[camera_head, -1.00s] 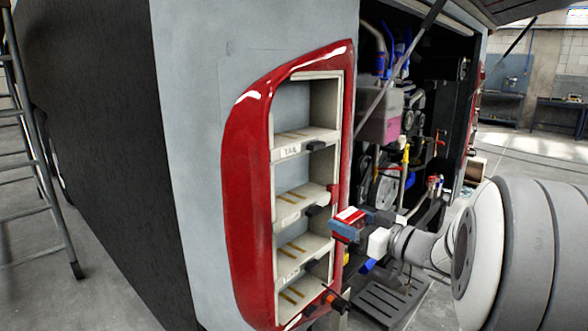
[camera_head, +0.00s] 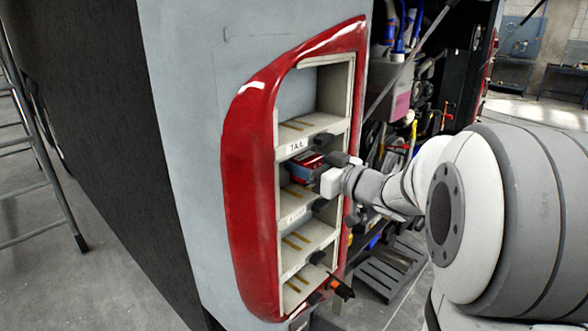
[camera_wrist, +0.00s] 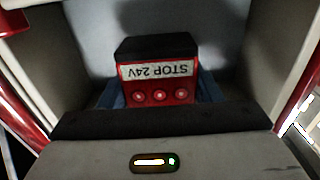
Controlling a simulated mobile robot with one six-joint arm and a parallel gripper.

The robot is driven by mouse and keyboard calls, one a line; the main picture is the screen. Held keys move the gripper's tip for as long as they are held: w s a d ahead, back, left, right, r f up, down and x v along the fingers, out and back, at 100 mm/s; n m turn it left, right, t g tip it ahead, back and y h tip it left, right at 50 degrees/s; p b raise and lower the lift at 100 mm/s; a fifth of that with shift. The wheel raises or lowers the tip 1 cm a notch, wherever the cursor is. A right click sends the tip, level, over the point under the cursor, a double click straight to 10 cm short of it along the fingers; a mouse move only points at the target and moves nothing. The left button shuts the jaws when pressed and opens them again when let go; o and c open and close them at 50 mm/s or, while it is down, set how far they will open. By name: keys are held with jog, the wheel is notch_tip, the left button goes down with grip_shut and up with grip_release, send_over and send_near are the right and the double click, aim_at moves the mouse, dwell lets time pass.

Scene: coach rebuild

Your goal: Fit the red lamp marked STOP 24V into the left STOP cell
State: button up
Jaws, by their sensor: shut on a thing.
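The red lamp (camera_wrist: 158,92) has a dark top and a white STOP 24V label, upside down in the wrist view. My gripper (camera_head: 308,166) is shut on it, with blue finger parts beside it. In the head view, gripper and lamp are at the opening of the second cell from the top, under the shelf marked TAIL (camera_head: 297,148). In the wrist view, pale cell walls (camera_wrist: 262,55) stand on both sides of the lamp. Whether the lamp touches the cell's back is hidden. The label on the shelf below is too small to read.
The red cluster frame (camera_head: 245,200) surrounds the stacked cells on the grey coach side. Dark latch-like parts sit along the shelves' right ends; an orange-and-black one (camera_head: 341,289) sticks out at the bottom. The open engine bay is to the right, a ladder (camera_head: 40,150) at far left.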

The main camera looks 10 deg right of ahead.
aim_at(296, 189)
jog(key=x, duration=0.2)
jog(key=shift+w+a, duration=0.25)
jog(key=shift+w, duration=0.05)
jog(key=shift+w+a+f, duration=0.1)
jog(key=shift+f, duration=0.75)
jog(key=shift+w+a+f, duration=0.1)
jog(key=shift+w+f, duration=0.05)
jog(key=shift+f, duration=0.7)
jog(key=shift+f, duration=0.2)
jog(key=o, duration=1)
jog(key=shift+o, duration=0.2)
jog(key=shift+r+p, duration=0.35)
jog(key=b+v, duration=0.1)
jog(key=v, duration=1.1)
jog(key=shift+f+b, duration=0.2)
jog(key=shift+b, duration=0.15)
